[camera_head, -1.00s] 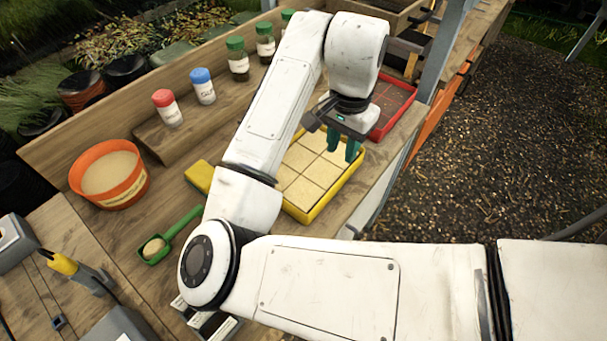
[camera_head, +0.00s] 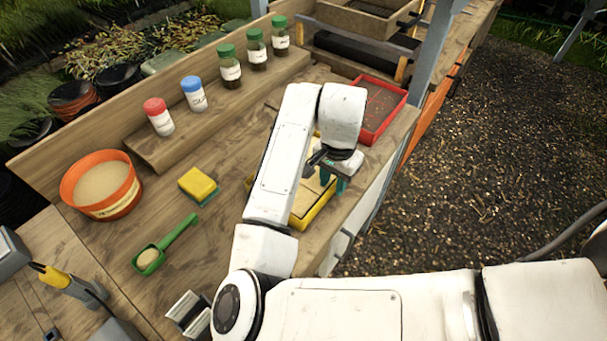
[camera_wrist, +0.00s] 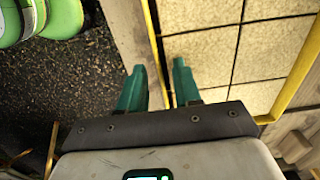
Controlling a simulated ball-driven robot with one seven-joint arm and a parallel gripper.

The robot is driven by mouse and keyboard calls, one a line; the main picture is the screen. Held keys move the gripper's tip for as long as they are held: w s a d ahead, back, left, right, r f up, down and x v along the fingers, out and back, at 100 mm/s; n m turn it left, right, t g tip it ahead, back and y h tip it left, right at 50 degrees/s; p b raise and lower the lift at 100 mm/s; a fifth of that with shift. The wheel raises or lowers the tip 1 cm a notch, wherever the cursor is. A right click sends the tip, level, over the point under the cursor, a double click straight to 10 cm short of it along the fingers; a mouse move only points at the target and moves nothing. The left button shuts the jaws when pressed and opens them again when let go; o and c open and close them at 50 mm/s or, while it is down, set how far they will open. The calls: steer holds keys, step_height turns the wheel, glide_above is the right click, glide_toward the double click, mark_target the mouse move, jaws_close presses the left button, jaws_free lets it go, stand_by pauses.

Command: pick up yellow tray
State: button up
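The yellow tray (camera_head: 317,211) lies on the wooden bench, partly hidden behind my arm in the head view. Its pale contents are divided into square blocks. In the wrist view its thin yellow rim (camera_wrist: 300,72) shows at the right, and another side of the rim runs up the middle. My gripper (camera_head: 328,180) is over the tray's right-hand edge, beside the bench edge. In the wrist view my gripper (camera_wrist: 160,72) has its two teal fingers apart, with the rim's line passing between them. I cannot tell how far the tips are above the rim.
A red tray (camera_head: 393,118) lies just beyond. A yellow sponge (camera_head: 198,183), a green scoop (camera_head: 165,246) and an orange tub (camera_head: 103,210) are to the left. Several capped bottles stand on the back shelf. Open gravel ground lies right of the bench.

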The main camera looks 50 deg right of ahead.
jaws_close()
steer(key=shift+r, duration=0.15)
stand_by(0.6)
